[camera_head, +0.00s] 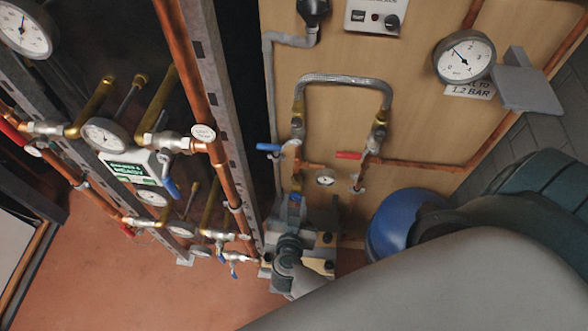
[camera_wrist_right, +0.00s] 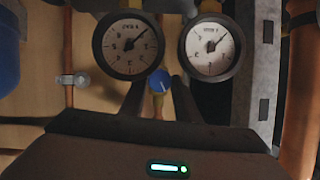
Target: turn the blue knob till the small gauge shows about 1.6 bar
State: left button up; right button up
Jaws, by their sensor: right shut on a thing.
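A small round gauge (camera_head: 325,178) sits on the board in the head view; its needle is too small to read. My right gripper (camera_head: 294,207) is left of and below it. The blue knob (camera_head: 295,197) shows just above the gripper body. In the right wrist view the blue knob (camera_wrist_right: 158,80) is between my right gripper's fingertips (camera_wrist_right: 158,92), which are shut on it. Two dial gauges, one at left (camera_wrist_right: 128,46) and one at right (camera_wrist_right: 211,47), show behind; their numbers are too blurred to read. My left gripper is not in view.
A braided hose (camera_head: 345,80) loops above, with a blue lever (camera_head: 268,148) and a red lever (camera_head: 348,155) below it. A larger gauge (camera_head: 464,57) hangs at upper right. A blue vessel (camera_head: 393,222) stands right. A metal strut (camera_head: 232,130) and copper pipes stand left.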

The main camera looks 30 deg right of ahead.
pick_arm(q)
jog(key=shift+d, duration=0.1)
pick_arm(e)
jog(key=o, duration=1)
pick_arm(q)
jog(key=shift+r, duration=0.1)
pick_arm(e)
jog(key=shift+o, duration=0.2)
